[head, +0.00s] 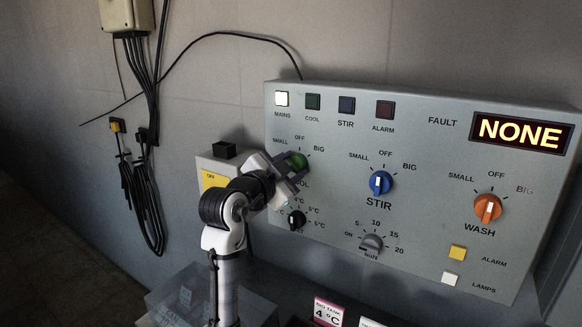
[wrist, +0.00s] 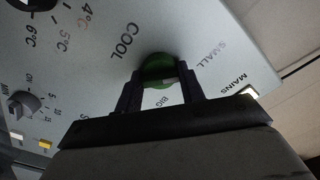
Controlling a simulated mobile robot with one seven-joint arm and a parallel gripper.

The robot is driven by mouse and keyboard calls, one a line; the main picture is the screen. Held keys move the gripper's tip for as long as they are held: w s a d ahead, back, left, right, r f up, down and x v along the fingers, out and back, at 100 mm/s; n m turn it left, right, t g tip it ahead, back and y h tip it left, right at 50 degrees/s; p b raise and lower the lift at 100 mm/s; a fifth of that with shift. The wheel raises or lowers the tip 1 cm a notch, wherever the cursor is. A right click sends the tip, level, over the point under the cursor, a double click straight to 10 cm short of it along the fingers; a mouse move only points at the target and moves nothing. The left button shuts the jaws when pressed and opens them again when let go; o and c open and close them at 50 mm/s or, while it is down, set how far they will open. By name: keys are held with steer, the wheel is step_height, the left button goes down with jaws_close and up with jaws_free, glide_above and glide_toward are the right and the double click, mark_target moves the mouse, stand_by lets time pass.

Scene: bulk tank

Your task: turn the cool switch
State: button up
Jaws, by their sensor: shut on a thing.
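The cool switch (head: 297,161) is a round green knob on the grey control panel, with SMALL, OFF and BIG marked around it. It also shows in the wrist view (wrist: 158,66). My gripper (head: 289,174) is at the knob, with one finger on each side of it, shut on it. In the wrist view my gripper (wrist: 160,88) hides the lower part of the knob and its pointer, so I cannot tell its setting. The green COOL lamp (head: 312,102) looks dark, while the MAINS lamp (head: 282,99) is white and bright.
The blue STIR knob (head: 380,183) and orange WASH knob (head: 487,208) are to the right. A black temperature knob (head: 296,220) sits just below my gripper, and a grey timer knob (head: 371,245) is lower right. The fault display (head: 520,132) reads NONE. Cables (head: 150,190) hang at left.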

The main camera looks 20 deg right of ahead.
stand_by(0.4)
steer(key=o, duration=1)
steer(key=shift+c, duration=0.2)
steer(key=shift+a, duration=0.1)
steer(key=b+v, duration=0.3)
steer(key=v, duration=1)
steer(key=shift+s+a+b, duration=0.2)
steer(key=shift+s+b, duration=0.05)
steer(key=shift+b, duration=0.15)
